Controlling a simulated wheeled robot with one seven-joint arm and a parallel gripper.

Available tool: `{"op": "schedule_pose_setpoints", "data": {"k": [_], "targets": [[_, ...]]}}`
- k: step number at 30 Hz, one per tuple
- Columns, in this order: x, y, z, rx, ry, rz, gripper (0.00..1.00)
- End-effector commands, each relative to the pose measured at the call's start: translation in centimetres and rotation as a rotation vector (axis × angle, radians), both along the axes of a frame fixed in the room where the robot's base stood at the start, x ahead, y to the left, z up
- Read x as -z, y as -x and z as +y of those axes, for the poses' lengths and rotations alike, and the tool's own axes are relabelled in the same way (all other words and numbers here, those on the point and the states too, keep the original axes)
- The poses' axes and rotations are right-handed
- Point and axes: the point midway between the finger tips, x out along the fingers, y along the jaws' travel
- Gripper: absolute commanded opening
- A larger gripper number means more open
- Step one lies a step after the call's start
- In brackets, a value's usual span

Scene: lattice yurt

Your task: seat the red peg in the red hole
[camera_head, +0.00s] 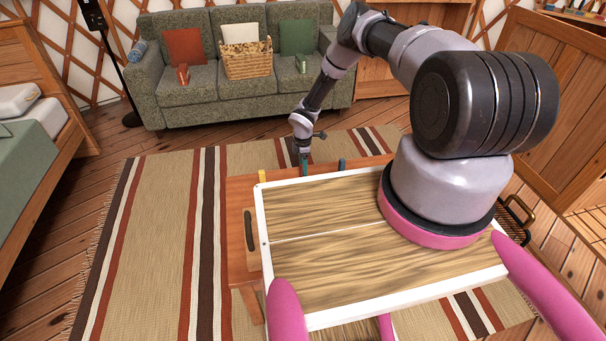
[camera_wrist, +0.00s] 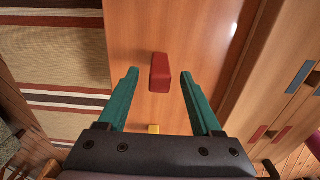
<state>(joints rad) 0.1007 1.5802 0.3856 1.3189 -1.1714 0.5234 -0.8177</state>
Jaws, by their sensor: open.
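The red peg (camera_wrist: 160,72) stands on the orange wooden table (camera_wrist: 140,30) in the wrist view. It lies between the tips of my open gripper (camera_wrist: 159,73), with a gap on each side. I cannot tell the height of the fingertips over the table. The gripper (camera_head: 304,163) also shows in the head view, low over the table behind the tray, and the red peg is hidden there. A pale wooden piece with coloured marks lies at the right of the wrist view; a red mark (camera_wrist: 258,134) shows on it. I cannot tell if it is the red hole.
A yellow block (camera_head: 262,176) and a blue block (camera_head: 341,164) show past the white-rimmed tray (camera_head: 262,225). The yellow block also shows near my palm in the wrist view (camera_wrist: 154,129). A blue mark (camera_wrist: 300,74) is on the pale wood. A sofa (camera_head: 230,90) stands behind.

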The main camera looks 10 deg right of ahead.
Motion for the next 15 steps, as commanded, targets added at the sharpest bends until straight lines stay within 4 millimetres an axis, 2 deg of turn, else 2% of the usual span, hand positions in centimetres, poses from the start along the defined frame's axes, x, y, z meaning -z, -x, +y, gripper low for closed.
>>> {"op": "schedule_pose_setpoints", "data": {"k": [8, 9, 13, 15], "targets": [[0.29, -0.03, 0.02, 0.000, 0.000, 0.000, 0.66], [0.29, -0.02, 0.02, 0.000, 0.000, 0.000, 0.51], [0.28, -0.02, 0.01, 0.000, 0.000, 0.000, 0.01], [0.27, -0.03, 0.01, 0.000, 0.000, 0.000, 0.00]]}}
